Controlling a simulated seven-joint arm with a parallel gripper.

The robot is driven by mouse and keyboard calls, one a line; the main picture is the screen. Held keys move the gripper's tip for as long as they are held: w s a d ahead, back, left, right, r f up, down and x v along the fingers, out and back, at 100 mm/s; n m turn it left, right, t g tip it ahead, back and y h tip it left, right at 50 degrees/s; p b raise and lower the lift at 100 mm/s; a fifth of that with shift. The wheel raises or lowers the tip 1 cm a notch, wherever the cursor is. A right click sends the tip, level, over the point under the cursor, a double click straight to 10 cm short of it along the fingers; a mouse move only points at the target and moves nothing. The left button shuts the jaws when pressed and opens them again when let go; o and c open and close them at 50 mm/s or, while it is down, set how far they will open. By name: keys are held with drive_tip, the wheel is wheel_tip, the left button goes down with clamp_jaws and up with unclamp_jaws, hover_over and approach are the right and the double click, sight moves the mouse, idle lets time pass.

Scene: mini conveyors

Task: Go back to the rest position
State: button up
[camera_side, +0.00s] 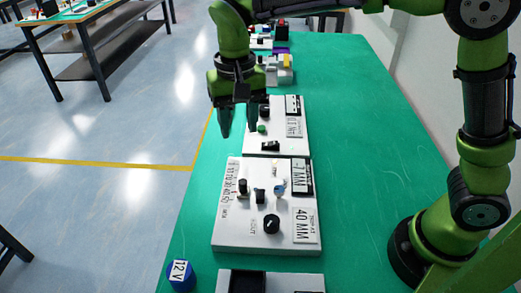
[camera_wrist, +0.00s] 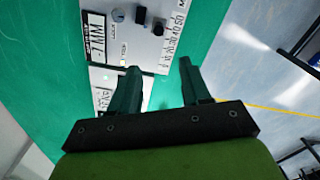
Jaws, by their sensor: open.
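My gripper (camera_side: 238,130) hangs over the left part of the green table, above the left edge of the farther white control panel (camera_side: 290,140). Its two dark fingers point down, apart, with nothing between them. In the wrist view my gripper (camera_wrist: 157,78) also shows open and empty, with a white panel beyond its fingertips. The nearer white panel (camera_side: 230,235) carries black knobs, a small light-coloured knob and labels reading "7 MM" and "40 MM". Part of that panel shows at the top of the wrist view (camera_wrist: 100,70).
The green table (camera_side: 350,110) is clear to the right of the panels. A blue cylinder marked "12 V" (camera_side: 181,275) stands at the near left edge. More small devices (camera_side: 280,68) stand at the far end. A wall runs along the right.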

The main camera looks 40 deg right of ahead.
drive_tip(key=s+d+r+t+y, duration=0.2)
drive_tip(key=s+d+t, duration=0.5)
drive_tip(key=s+d, duration=0.8)
drive_tip(key=shift+s+d+r, duration=0.35)
drive_tip(key=shift+s+r, duration=0.05)
drive_tip(key=shift+r, duration=0.3)
drive_tip(key=shift+o, duration=0.5)
